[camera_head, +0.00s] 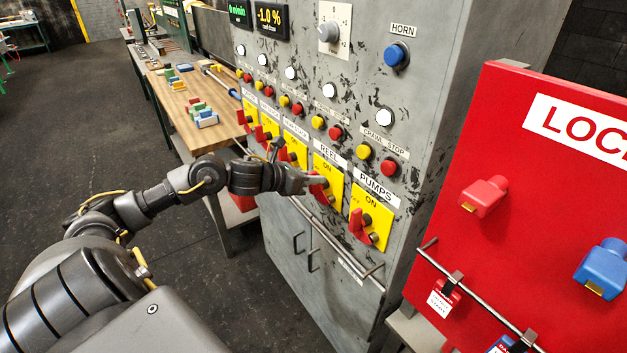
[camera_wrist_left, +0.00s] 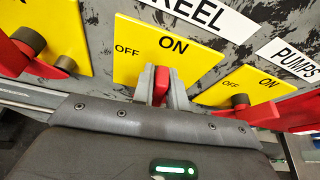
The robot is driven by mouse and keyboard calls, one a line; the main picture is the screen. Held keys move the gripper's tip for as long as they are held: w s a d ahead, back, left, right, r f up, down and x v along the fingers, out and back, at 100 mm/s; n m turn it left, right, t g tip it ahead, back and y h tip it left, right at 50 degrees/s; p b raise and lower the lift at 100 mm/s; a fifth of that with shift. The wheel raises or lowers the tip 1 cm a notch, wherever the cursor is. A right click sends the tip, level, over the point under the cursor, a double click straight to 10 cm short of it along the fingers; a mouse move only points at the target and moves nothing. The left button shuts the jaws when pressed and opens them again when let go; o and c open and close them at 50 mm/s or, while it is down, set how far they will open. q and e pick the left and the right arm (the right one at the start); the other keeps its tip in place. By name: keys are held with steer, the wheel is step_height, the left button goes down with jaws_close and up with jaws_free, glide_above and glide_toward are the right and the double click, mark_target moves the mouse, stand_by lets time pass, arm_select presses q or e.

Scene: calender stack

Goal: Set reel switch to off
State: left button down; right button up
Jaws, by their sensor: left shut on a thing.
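The reel switch has a yellow plate (camera_head: 331,174) under the REEL label on the grey cabinet. Its red handle (camera_head: 318,191) is partly hidden by my left gripper (camera_head: 314,182). In the left wrist view the plate (camera_wrist_left: 140,62) reads OFF at left and ON at right. The red handle (camera_wrist_left: 161,80) sits between the two fingers of my left gripper (camera_wrist_left: 162,84), just below the word ON. The gripper is shut on it. The handle's pivot is hidden behind the gripper. My right gripper is not in view.
The pumps switch (camera_head: 371,217) is close on the right, and more red-handled switches stand on the left. A metal rail (camera_head: 335,238) runs below them. A red lockout board (camera_head: 545,180) stands at right. A wooden bench (camera_head: 183,112) is at back left.

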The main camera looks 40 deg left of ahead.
arm_select(q)
steer(key=shift+w+a+f+n+t+h+b, duration=0.2)
steer(key=shift+a+f+n+h+b, duration=0.3)
steer(key=shift+n+h+b, duration=1)
steer(key=shift+w+a+f+n+t+h+b, duration=0.15)
steer(key=shift+a+f+n+h+b, duration=0.45)
steer(key=shift+n+b, duration=1.55)
steer(key=shift+w+a+f+n+t+h+b, duration=0.1)
steer(key=shift+a+f+n+t+h+b, duration=0.2)
steer(key=shift+f+n+h+b, duration=1.45)
step_height(320, 180, up, 2)
steer(key=shift+r+n+y+p, duration=0.1)
steer(key=shift+n+y+p, duration=0.35)
steer(key=shift+n+p, duration=0.4)
steer(key=c, duration=1.4)
jaws_free()
steer(key=shift+s, duration=0.1)
